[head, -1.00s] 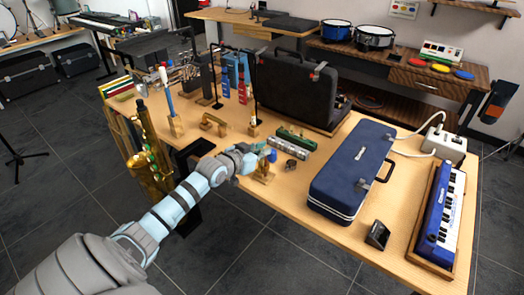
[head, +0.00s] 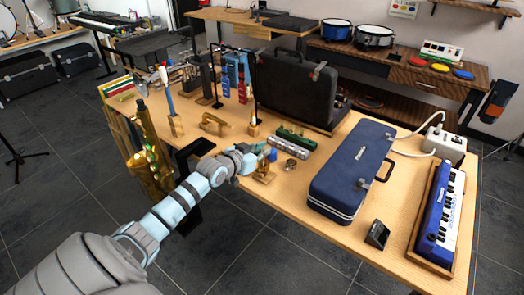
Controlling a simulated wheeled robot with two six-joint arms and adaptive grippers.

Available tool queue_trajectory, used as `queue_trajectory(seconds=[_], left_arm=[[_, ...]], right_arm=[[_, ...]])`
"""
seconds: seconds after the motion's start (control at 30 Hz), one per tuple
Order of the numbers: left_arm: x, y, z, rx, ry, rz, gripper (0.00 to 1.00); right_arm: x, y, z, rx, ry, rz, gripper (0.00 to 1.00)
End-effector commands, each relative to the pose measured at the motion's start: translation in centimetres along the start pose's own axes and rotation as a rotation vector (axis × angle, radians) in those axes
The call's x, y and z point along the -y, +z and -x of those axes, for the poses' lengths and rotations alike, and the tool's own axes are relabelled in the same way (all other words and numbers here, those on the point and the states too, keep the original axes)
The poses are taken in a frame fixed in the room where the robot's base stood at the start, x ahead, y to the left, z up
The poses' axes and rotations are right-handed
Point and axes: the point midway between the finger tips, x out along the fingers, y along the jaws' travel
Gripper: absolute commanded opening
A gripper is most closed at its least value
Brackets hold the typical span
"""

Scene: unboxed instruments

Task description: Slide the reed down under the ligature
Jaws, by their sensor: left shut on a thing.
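My left gripper (head: 254,158) is over the near edge of the workbench, at a small wooden stand (head: 264,174). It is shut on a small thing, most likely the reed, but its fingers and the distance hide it. The mouthpiece and ligature are too small and too covered by the gripper to make out, so I cannot tell how the reed sits against them. My right gripper is not in view.
A small dark ring-shaped thing (head: 290,165) and a blue thing (head: 272,155) are close to the gripper. A blue case (head: 352,170) lies to the right. A brass saxophone (head: 150,165) stands to the left. Bare bench top shows in front of the blue case.

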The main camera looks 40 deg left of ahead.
Motion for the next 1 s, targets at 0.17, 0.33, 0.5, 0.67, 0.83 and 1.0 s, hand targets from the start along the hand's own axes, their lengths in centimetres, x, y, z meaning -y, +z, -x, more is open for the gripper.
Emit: queue_trajectory(seconds=[0.17,0.33,0.5,0.67,0.83,1.0], left_arm=[[0.00,-0.09,0.11,0.005,0.000,0.002,0.04],[0.01,-0.09,0.09,0.003,0.000,0.001,0.04],[0.03,-0.15,0.09,0.001,0.000,0.001,0.04],[0.03,-0.18,0.07,-0.001,0.002,0.000,0.04],[0.02,-0.20,0.07,-0.001,0.002,0.000,0.04],[-0.01,-0.22,0.10,-0.002,0.002,-0.001,0.04]], right_arm=[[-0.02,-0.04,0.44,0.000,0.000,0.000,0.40],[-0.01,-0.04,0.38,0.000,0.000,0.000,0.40],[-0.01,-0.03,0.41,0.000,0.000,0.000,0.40],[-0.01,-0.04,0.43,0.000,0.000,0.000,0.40],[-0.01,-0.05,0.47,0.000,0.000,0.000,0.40],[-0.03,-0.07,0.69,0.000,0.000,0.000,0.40]])
